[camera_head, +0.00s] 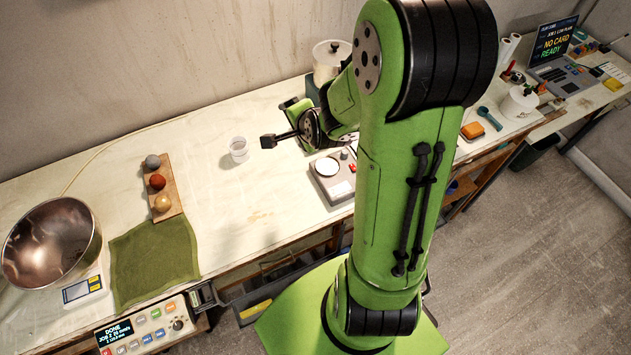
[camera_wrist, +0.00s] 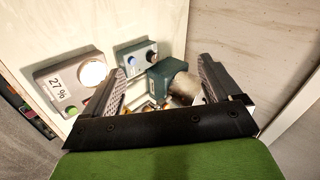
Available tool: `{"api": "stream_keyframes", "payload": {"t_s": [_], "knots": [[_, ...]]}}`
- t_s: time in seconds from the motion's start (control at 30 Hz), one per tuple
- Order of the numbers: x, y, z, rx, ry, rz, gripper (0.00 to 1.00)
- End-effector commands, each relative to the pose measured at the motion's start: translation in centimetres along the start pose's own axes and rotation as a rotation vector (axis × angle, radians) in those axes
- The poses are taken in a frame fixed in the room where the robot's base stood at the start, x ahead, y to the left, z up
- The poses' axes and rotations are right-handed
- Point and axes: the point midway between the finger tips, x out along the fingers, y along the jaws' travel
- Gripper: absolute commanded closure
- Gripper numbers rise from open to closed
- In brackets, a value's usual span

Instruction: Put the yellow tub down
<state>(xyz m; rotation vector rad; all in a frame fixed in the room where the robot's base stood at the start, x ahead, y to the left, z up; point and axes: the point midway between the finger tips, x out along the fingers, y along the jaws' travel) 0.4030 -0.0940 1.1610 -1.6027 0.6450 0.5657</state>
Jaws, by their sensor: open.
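I cannot make out a yellow tub in either view. My gripper (camera_head: 279,122) is over the back part of the bench, right of a clear cup (camera_head: 238,150). In the wrist view my gripper (camera_wrist: 163,82) has its two black fingers wide apart, with nothing held between them. Beyond the fingers is a teal device (camera_wrist: 164,72) with a metal cylinder (camera_wrist: 184,88). Small pale yellowish parts show low between the fingers, partly hidden, and I cannot tell what they are.
A grey device (camera_head: 332,178) with a round white plate stands below my gripper; the wrist view shows its "27%" label (camera_wrist: 58,88). A lidded white pot (camera_head: 331,58) stands behind. A copper bowl (camera_head: 50,243), green cloth (camera_head: 153,260) and board of balls (camera_head: 163,188) lie left. Bench between is clear.

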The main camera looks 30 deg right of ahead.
Motion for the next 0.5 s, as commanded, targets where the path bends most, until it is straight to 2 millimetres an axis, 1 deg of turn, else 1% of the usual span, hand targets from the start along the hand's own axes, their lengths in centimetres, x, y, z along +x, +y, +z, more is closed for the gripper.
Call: {"api": "stream_keyframes", "payload": {"t_s": [0.03, 0.07, 0.1, 0.17, 0.2, 0.27, 0.3, 0.4, 0.5], "knots": [[-2.4, -1.1, 1.3, -0.173, -0.011, 0.020, 0.09], [-3.7, -1.3, 2.0, -0.276, -0.021, 0.041, 0.09], [-5.6, -1.4, 2.8, -0.406, -0.033, 0.067, 0.09], [-8.6, -1.4, 4.0, -0.595, -0.056, 0.102, 0.09], [-10.7, -1.2, 4.7, -0.715, -0.074, 0.120, 0.09], [-13.9, -0.6, 5.6, -0.887, -0.107, 0.145, 0.09], [-16.0, 0.1, 6.2, -0.997, -0.134, 0.156, 0.09], [-20.7, 2.1, 7.2, -1.233, -0.209, 0.170, 0.09], [-23.8, 4.1, 7.7, -1.393, -0.277, 0.167, 0.09]]}}
